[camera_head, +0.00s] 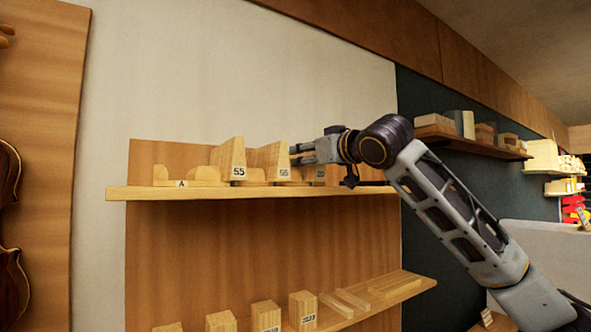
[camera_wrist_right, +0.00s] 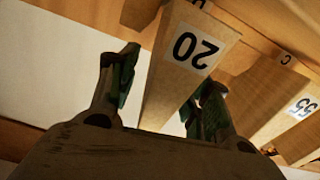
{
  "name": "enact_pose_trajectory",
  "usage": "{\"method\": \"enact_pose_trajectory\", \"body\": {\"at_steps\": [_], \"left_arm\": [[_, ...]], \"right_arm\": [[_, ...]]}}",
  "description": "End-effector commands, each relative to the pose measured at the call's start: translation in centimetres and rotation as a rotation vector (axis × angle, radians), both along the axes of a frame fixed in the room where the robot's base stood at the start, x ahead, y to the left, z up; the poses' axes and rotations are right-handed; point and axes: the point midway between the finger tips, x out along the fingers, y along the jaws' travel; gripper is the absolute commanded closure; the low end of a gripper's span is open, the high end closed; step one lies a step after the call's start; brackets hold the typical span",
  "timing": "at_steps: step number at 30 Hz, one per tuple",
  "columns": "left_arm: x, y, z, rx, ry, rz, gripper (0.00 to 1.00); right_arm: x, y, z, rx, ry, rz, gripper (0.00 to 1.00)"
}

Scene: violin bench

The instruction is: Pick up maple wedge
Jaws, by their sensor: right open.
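Pale wooden wedges stand on the upper shelf, several with number or letter labels; I cannot tell by label which is the maple wedge. In the right wrist view a wedge marked 20 (camera_wrist_right: 165,88) lies between the two fingers of my right gripper (camera_wrist_right: 170,72), which is open. I see a gap beside the left finger; contact on the right is unclear. In the head view my right gripper (camera_head: 303,154) is at the shelf, above the block marked 20 (camera_head: 320,175). A wedge marked 55 (camera_head: 232,160) stands further left. My left gripper is out of view.
The upper shelf (camera_head: 150,194) holds closely spaced neighbours, including a 55 piece (camera_wrist_right: 290,118) right of the fingers in the wrist view. A lower shelf (camera_head: 405,297) holds more blocks and strips. A dark wall shelf (camera_head: 460,144) with blocks is at right.

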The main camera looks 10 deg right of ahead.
Motion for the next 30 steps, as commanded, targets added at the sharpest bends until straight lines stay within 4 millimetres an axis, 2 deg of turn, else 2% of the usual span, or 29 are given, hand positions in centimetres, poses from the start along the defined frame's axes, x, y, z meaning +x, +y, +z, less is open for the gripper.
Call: {"method": "enact_pose_trajectory", "body": {"at_steps": [4,15,30], "left_arm": [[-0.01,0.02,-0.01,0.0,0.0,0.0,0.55],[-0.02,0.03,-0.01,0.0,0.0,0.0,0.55],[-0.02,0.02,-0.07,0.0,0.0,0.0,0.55]], "right_arm": [[-0.01,-0.01,0.0,0.0,0.0,0.0,0.52],[-0.01,-0.03,0.0,0.0,0.0,0.0,0.99],[-0.05,-0.02,0.5,0.002,-0.002,0.0,1.0]]}}
